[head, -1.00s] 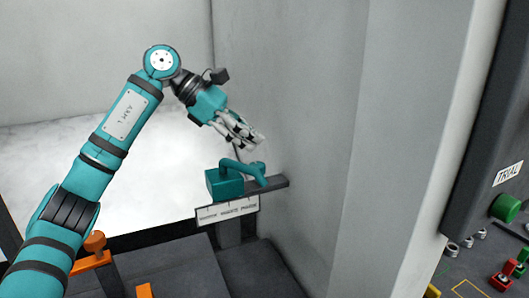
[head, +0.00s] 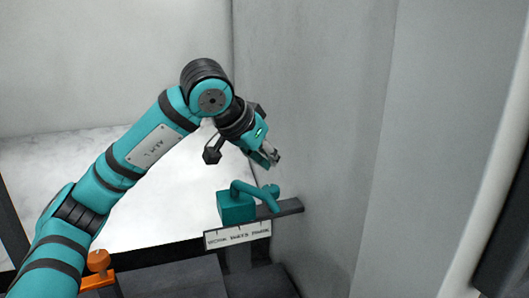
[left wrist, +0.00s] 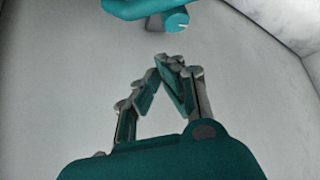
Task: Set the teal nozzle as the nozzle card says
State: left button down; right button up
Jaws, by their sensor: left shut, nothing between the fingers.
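The teal nozzle (head: 257,190) is a bent pipe rising from a teal block (head: 236,208) on a dark bracket by the grey wall. Its end points right and toward the front. A white strip (head: 238,236) with tick marks and small words hangs below the block; the words are too small to read surely. My left gripper (head: 272,158) is shut and empty, just above the nozzle and apart from it. In the left wrist view, its closed fingertips (left wrist: 170,61) are below the nozzle's teal end (left wrist: 174,20), with a gap between. My right gripper is out of view.
A grey wall (head: 310,130) stands close to the right of the nozzle. A white speckled surface (head: 60,185) lies behind and to the left. An orange knob (head: 98,261) on an orange piece is at the lower left. A dark bracket (head: 290,206) carries the nozzle.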

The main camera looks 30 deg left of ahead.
pick_arm(q)
jog(key=f+p, duration=0.1)
jog(key=f, duration=0.2)
jog(key=f+p, duration=0.1)
jog(key=f, duration=0.1)
jog(key=shift+w+f+p, duration=0.2)
jog(key=shift+w+p, duration=0.05)
jog(key=shift+p, duration=0.1)
jog(key=shift+s+d, duration=0.1)
